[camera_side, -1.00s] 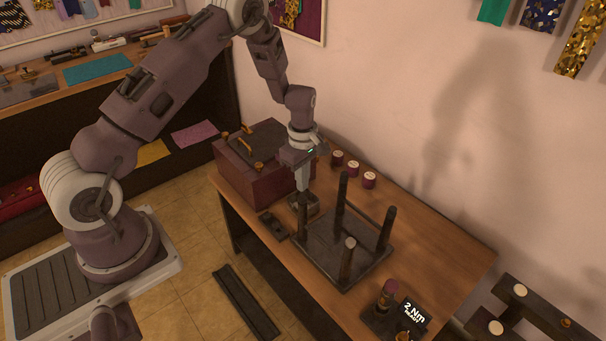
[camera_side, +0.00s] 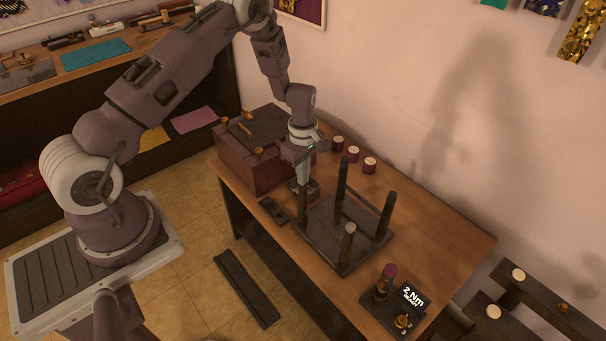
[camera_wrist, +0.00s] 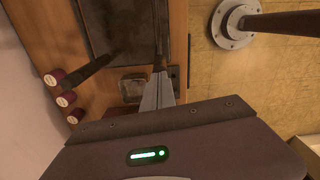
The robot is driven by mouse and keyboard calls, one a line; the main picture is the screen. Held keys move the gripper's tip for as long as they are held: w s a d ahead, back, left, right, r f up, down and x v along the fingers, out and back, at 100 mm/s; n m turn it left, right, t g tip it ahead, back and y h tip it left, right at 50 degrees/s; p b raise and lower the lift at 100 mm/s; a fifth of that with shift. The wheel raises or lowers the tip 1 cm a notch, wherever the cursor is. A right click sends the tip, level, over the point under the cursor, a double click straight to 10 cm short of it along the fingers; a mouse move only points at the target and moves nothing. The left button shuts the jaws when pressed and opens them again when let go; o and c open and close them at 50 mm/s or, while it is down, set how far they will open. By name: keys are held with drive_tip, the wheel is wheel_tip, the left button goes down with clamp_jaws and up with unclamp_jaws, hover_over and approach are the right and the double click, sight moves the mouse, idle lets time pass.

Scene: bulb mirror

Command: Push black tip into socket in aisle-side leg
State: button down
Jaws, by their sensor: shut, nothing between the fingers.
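A dark frame (camera_side: 330,250) lies on the workbench with legs standing up from its corners. The front leg (camera_side: 348,245) has a pale top. The back leg (camera_side: 342,185) and right leg (camera_side: 386,215) look dark. My gripper (camera_side: 303,186) points straight down with its fingers shut and empty, above the dark leg (camera_side: 303,208) at the left corner. In the wrist view my gripper (camera_wrist: 158,80) meets the dark leg's end, and I cannot tell whether they touch. The black tip and the socket are too small or hidden to make out.
A small dark tray (camera_side: 314,187) sits just behind my fingers, and a dark block (camera_side: 272,210) lies left of the frame. A purple box (camera_side: 250,170) stands behind. Several purple spools (camera_side: 338,143) line the wall side. A 2 Nm display stand (camera_side: 412,297) is at the front.

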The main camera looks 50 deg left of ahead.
drive_tip(key=shift+r, duration=1.6)
drive_tip(key=s+d+r+m+t, duration=0.1)
drive_tip(key=s+d+r+m, duration=0.1)
drive_tip(key=r, duration=0.6)
drive_tip(key=s+d+r+m+t, duration=0.1)
drive_tip(key=s+d+r+m, duration=0.15)
drive_tip(key=r, duration=0.55)
drive_tip(key=s+d+r+m, duration=0.2)
drive_tip(key=r+m, duration=0.1)
drive_tip(key=r, duration=0.6)
drive_tip(key=s+d+r+m+t, duration=0.1)
drive_tip(key=s+r+m, duration=0.1)
drive_tip(key=s+m, duration=0.2)
drive_tip(key=s+d+r+m+t, duration=0.1)
drive_tip(key=s+r+m, duration=0.2)
drive_tip(key=s, duration=0.7)
drive_tip(key=s+d+r+m+t, duration=0.1)
drive_tip(key=s+r+m, duration=0.1)
drive_tip(key=s+m, duration=0.3)
drive_tip(key=s, duration=0.2)
drive_tip(key=shift+s+d+r+t, duration=0.25)
drive_tip(key=shift+s+d+t, duration=0.05)
drive_tip(key=shift+s+d, duration=0.1)
drive_tip(key=shift+w, duration=0.1)
